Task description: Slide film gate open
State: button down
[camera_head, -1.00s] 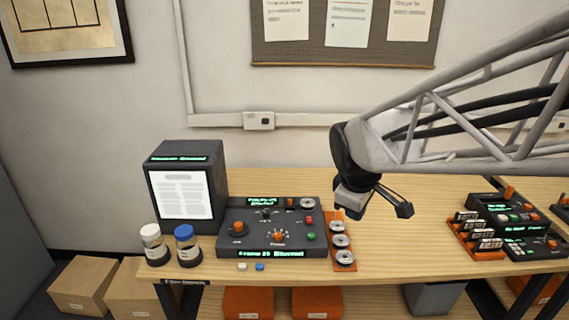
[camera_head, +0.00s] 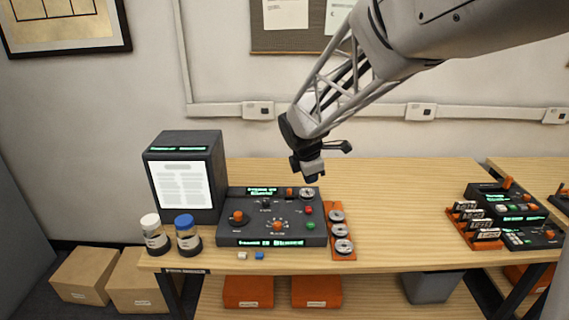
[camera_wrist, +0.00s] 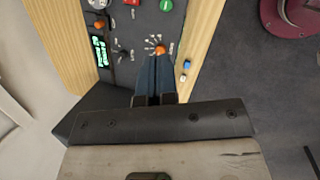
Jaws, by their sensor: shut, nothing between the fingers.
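The dark control panel (camera_head: 240,203) stands on the bench beside the grey-black screen unit. A small orange tab (camera_head: 290,192) sits at its far edge, between the upper green display and a round reel; the tab also shows in the wrist view (camera_wrist: 99,23). I cannot tell for sure which part is the film gate. The panel also has an orange dial knob (camera_wrist: 160,49) with marks around it, an orange knob (camera_head: 238,216) at left, and red and green buttons. My gripper (camera_head: 313,177) is shut and empty, above the panel's far right corner. Its dark fingers (camera_wrist: 152,75) touch each other.
The screen unit (camera_head: 184,170) stands left of the panel, with two capped jars (camera_head: 187,236) in front of it. An orange rack of reels (camera_head: 340,238) stands close on the right. White and blue pieces (camera_head: 259,256) lie in front.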

jog(key=w+a+f+n, duration=0.9)
jog(key=w+a+f, duration=0.1)
jog(key=w, duration=0.3)
jog(key=shift+t, duration=0.3)
send_near(288, 196)
jog(key=f, duration=0.1)
jog(key=s+f, duration=0.1)
jog(key=f, duration=0.1)
jog(key=s+a+f, duration=0.1)
jog(key=f, duration=0.1)
jog(key=shift+a, duration=0.1)
jog(key=shift+w+d+f, duration=0.1)
jog(key=shift+w+d, duration=0.25)
jog(key=shift+w, duration=0.5)
jog(key=shift+w+d, duration=0.3)
jog(key=shift+w, duration=0.2)
jog(key=shift+w+d, duration=0.25)
jog(key=shift+w, duration=0.25)
